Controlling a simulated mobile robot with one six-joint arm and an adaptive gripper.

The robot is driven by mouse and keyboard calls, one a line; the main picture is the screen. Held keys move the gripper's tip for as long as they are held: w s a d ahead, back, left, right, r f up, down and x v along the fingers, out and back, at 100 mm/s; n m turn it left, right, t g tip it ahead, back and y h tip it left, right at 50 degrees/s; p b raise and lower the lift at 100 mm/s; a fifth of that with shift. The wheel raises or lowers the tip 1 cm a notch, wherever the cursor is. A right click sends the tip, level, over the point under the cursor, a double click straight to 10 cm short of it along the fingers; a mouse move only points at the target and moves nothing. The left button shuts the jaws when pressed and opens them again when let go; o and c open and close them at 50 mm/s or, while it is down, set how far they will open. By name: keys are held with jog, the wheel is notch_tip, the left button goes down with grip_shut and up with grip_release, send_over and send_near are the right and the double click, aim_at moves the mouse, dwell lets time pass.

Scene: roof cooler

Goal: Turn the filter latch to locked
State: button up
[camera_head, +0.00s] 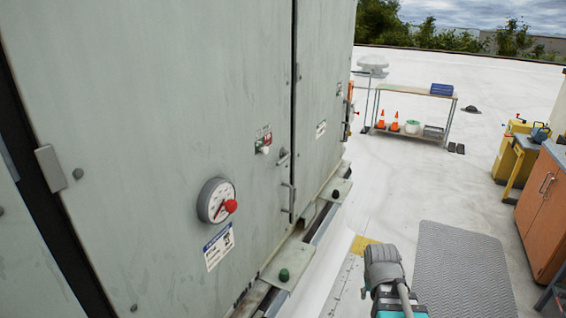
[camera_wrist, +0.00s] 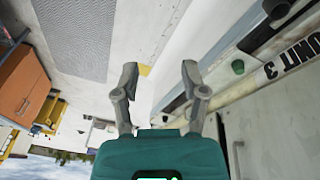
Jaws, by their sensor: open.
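The grey-green cooler cabinet (camera_head: 150,120) fills the left of the head view. On its face is a round white dial (camera_head: 214,201) with a red knob (camera_head: 230,206). Up and right of it, a small light-coloured latch or switch (camera_head: 263,149) sits under a red-marked label. Handles (camera_head: 289,199) sit near the door seam. I cannot tell for certain which fitting is the filter latch, nor its setting. My gripper (camera_wrist: 160,76) is open and empty in the wrist view, its fingers apart. In the head view my arm's end is low, right of the cabinet and clear of it.
A grey mat (camera_head: 462,270) lies on the white roof at right. An orange cabinet (camera_head: 546,205) and yellow equipment (camera_head: 510,155) stand at the right edge. A shelf (camera_head: 415,92) with cones stands farther back. Green-capped brackets (camera_head: 283,275) stick out along the cooler's base.

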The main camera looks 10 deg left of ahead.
jog(key=w+a+r+n+t+h, duration=0.1)
jog(key=w+r+n+t, duration=0.15)
jog(key=w, duration=0.25)
jog(key=w+a+r+n+t, duration=0.1)
jog(key=w+a+t, duration=0.15)
jog(key=w, duration=0.35)
jog(key=n+t+y, duration=1)
jog(key=n+t, duration=0.1)
jog(key=n, duration=0.6)
send_near(282, 160)
jog(key=f+v, duration=0.1)
jog(key=v, duration=0.3)
jog(key=shift+w+r, duration=0.25)
jog(key=shift+w, duration=0.05)
jog(key=shift+w, duration=0.1)
jog(key=p+x, duration=0.2)
jog(key=x, duration=1.1)
jog(key=shift+w+a, duration=0.25)
grip_shut()
